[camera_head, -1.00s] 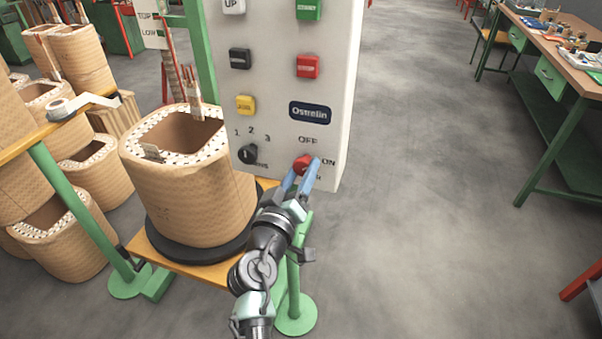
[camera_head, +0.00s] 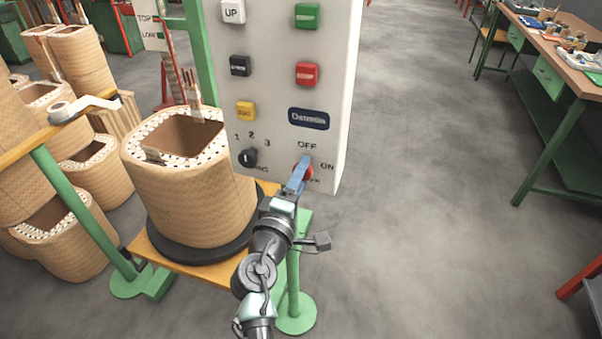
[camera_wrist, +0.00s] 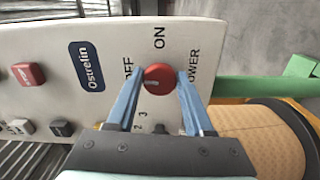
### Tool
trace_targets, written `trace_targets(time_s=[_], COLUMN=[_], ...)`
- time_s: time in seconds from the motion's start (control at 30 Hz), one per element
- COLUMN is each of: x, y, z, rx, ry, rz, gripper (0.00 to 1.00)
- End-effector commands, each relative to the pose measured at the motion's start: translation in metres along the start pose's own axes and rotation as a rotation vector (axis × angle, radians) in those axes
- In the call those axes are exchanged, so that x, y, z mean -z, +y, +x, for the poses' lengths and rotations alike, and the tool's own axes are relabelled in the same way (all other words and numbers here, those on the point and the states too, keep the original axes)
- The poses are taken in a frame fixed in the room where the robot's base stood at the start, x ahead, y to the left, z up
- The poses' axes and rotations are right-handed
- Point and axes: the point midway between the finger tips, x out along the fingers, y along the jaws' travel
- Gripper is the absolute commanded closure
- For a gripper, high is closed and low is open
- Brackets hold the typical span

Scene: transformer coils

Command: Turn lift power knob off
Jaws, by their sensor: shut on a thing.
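The red power knob (camera_wrist: 158,79) is on the lower right of the white control panel (camera_head: 270,80), with OFF and ON printed by it. My gripper (camera_head: 301,172) is at the knob, and its blue fingers cover most of it in the head view. In the wrist view my gripper (camera_wrist: 158,88) has one finger on each side of the knob, shut on it. A small pale mark shows on the knob's face. Which label the knob points to cannot be told for certain.
A black selector knob (camera_head: 248,157) marked 1, 2, 3 sits to the left on the panel. Several push buttons are above. A large tan coil (camera_head: 190,205) stands close on the left. The floor to the right is clear up to a workbench (camera_head: 560,60).

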Motion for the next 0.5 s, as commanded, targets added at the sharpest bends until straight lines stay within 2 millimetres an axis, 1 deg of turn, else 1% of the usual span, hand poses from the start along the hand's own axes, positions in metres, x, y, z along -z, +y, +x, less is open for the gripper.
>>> trace_targets(time_s=[0.2,0.5], x=[0.0003,0.0004], y=[-0.0002,-0.0006], z=[-0.0003,-0.0003], rx=[0.001,0.001], ry=[0.001,0.001], rz=[-0.079,-0.111], gripper=[1.00,1.00])
